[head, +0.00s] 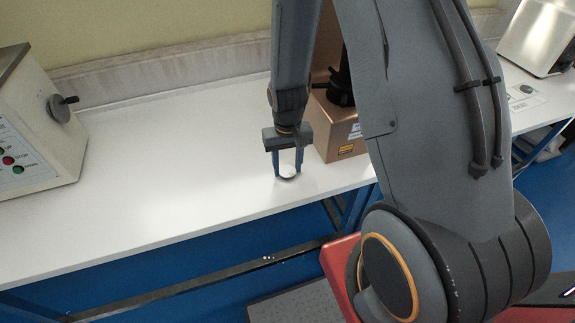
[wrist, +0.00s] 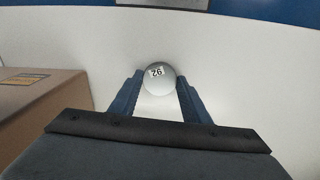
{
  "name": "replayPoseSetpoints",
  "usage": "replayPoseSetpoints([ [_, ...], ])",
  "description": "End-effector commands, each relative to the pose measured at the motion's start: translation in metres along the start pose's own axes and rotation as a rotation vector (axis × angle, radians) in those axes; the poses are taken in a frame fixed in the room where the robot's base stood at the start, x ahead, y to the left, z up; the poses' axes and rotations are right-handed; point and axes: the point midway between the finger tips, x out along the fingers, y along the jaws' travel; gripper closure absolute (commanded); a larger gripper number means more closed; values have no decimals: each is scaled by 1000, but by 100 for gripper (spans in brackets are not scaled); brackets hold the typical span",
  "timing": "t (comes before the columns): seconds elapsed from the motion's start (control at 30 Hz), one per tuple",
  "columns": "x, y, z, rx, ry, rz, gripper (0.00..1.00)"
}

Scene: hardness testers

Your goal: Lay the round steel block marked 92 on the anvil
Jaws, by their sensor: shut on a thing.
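The round steel block (wrist: 160,80) is a shiny disc with the number 92 on a small label, upside down in the wrist view. My gripper (wrist: 160,92) is shut on it, with a blue finger on each side. In the head view my gripper (head: 288,172) points down near the front edge of the white table, with the block (head: 288,173) between its fingertips. I cannot tell whether the block touches the table or is just above it. The anvil is not clearly visible; my arm covers much of the brown tester (head: 342,130) beside the gripper.
The white table (head: 150,170) is clear to the left of my gripper. A grey-beige machine (head: 35,130) with a knob and buttons stands at the far left. Another machine (head: 538,35) stands on a table at the far right. The wall runs behind.

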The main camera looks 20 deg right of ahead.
Motion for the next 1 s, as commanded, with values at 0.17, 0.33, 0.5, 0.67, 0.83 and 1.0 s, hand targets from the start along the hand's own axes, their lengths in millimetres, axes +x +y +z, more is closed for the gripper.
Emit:
replayPoseSetpoints([
  [0.17, 3, 0, 0, 0, 0, 0, 52],
  [0.33, 3, 0, 0, 0, 0, 0, 38],
  [0.5, 2, 0, 0, 0, 0, 0, 38],
  [0.67, -3, 0, 0, 0, 1, 0, 38],
  [0.83, -21, 0, -2, 0, 4, 0, 38],
  [1.0, -46, 0, -2, 0, 4, 0, 38],
])
